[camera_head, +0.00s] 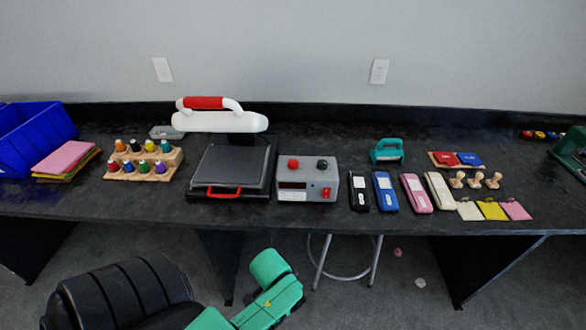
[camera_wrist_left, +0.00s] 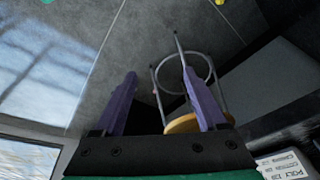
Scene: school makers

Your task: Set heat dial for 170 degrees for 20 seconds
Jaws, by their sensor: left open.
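The grey control box (camera_head: 309,187) stands on the black table, right of the heat press (camera_head: 232,168). A red knob (camera_head: 293,163) and a black knob (camera_head: 322,164) sit on its top; their settings are too small to read. Its front has a dark display (camera_head: 292,185), a white label and a red switch (camera_head: 326,192). My left gripper (camera_wrist_left: 160,73) shows in the left wrist view with its two purple fingers apart and nothing between them. In the head view my green left arm is low, in front of the table, and its fingers are not visible. My right gripper is not in view.
Paint bottles in a wooden rack (camera_head: 145,161) stand left of the press. Several coloured slim cases (camera_head: 385,191) lie close right of the box. A stool (camera_head: 345,262) stands under the table; its ring (camera_wrist_left: 189,72) and wooden seat show in the wrist view.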

